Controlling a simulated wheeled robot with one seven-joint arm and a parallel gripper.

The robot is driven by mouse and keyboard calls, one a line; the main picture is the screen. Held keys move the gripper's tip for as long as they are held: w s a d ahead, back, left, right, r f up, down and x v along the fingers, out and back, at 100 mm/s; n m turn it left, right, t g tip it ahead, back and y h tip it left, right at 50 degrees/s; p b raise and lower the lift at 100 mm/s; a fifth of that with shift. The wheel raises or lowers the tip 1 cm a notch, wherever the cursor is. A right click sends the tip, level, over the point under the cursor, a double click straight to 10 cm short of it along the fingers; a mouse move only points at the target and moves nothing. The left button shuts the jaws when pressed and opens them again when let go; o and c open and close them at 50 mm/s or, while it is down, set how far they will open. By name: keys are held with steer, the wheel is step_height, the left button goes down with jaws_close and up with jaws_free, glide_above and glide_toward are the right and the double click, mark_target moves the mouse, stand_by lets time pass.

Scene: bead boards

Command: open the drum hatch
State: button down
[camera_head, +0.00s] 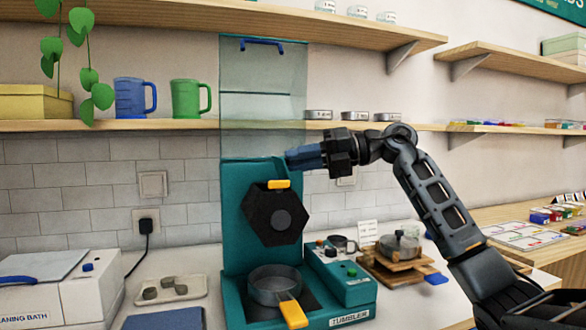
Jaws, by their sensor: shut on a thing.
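The teal tumbler (234,215) stands on the counter. Its dark hexagonal drum (262,225) is mounted on the upright back, with a round grey hub at its middle. A yellow tab (278,184) is at the drum's top edge, and I cannot tell whether the hatch is open. My gripper (291,160) is above and right of the drum, pointing left, apart from the yellow tab in the picture. Its blue-grey fingers are shut, but what lies between them cannot be made out. A clear hood (262,105) with a blue handle (262,43) is raised above the drum.
A grey pan (273,283) with a yellow handle (293,312) sits under the drum. A control box (343,283) stands to its right. A tray (190,293) with stones and a white cleaning bath (50,300) are on the left. A shelf (180,125) runs behind.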

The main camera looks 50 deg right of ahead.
steer(key=shift+s+d+f+m+t+y+b, duration=0.25)
steer(key=shift+d+f+m+t+y+b, duration=0.3)
steer(key=shift+t, duration=0.6)
steer(key=shift+s+d+f+m+t+y+b, duration=0.25)
steer(key=shift+f+m+t+y+b, duration=0.25)
steer(key=shift+m+t+y+b, duration=0.45)
steer(key=shift+s+d+f+m+t+y+b, duration=0.3)
steer(key=shift+f+t+b, duration=0.25)
steer(key=shift+t, duration=0.75)
steer(key=shift+d, duration=0.1)
steer(key=c, duration=1.1)
jaws_free()
steer(key=shift+o, duration=0.2)
steer(key=v, duration=0.7)
steer(key=shift+s+f+b, duration=0.15)
steer(key=shift+s+b, duration=0.1)
steer(key=shift+b, duration=0.1)
